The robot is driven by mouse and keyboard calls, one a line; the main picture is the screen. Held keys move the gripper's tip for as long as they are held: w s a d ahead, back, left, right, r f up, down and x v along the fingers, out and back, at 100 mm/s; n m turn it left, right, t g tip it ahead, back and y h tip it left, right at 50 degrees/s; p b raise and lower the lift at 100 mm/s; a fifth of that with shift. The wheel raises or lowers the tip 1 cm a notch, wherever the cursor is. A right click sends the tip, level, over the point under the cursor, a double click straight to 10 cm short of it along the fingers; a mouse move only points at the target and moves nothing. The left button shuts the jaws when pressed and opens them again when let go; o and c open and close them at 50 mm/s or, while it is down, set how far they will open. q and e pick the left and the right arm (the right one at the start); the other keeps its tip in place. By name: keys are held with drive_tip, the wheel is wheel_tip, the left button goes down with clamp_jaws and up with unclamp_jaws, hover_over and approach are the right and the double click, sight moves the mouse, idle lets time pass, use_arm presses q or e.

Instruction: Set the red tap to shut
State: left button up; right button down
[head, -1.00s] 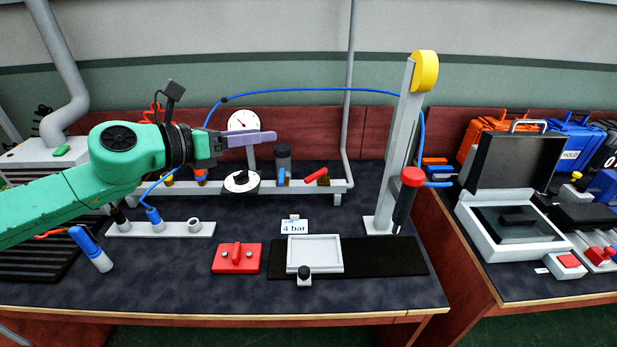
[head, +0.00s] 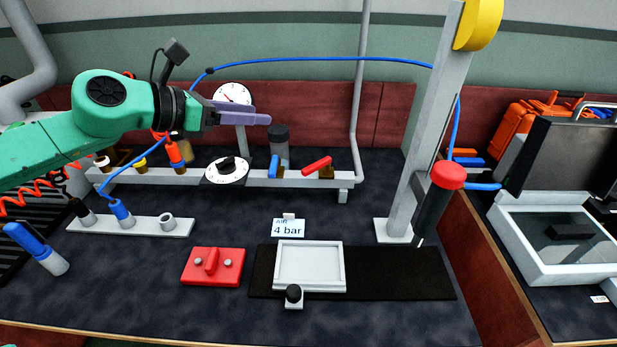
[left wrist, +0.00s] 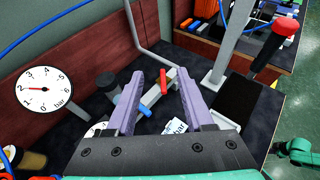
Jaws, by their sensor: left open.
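The red tap (head: 317,166) sits on the right part of the grey pipe rail at the back of the bench, its handle slanting up to the right in the head view. In the left wrist view the red tap (left wrist: 163,82) shows in the gap between the fingers, beyond them. A blue tap (head: 274,167) stands to its left on the same rail. My left gripper (head: 262,118) is open and empty, above and left of the red tap, apart from it. It also shows in the left wrist view (left wrist: 161,76).
A dial (head: 227,170) and a gauge (head: 232,94) stand left of the taps, with a dark cylinder (head: 278,146) behind. A "4 bar" card (head: 288,228) lies in front. A grey post (head: 429,130) with a blue hose rises at right. Bench between rail and card is clear.

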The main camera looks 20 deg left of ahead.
use_arm(q)
wheel_tip(320, 180, down, 14)
drive_tip(key=b, duration=1.2)
use_arm(e)
drive_tip(key=w+a+f, duration=0.1)
drive_tip(key=w+f, duration=0.5)
drive_tip(key=f, duration=0.3)
drive_tip(key=s+d+r+p, duration=0.2)
drive_tip(key=s+p, duration=0.7)
drive_tip(key=s, duration=0.2)
use_arm(q)
drive_tip(key=p, duration=0.8)
approach(310, 167)
drive_tip(key=x, duration=0.9)
drive_tip(key=shift+p, duration=0.4)
use_arm(e)
wheel_tip(310, 167, up, 9)
drive_tip(key=shift+w, duration=0.25)
use_arm(q)
drive_tip(key=shift+c, duration=0.3)
clamp_jaws()
drive_tip(key=shift+a, duration=0.1)
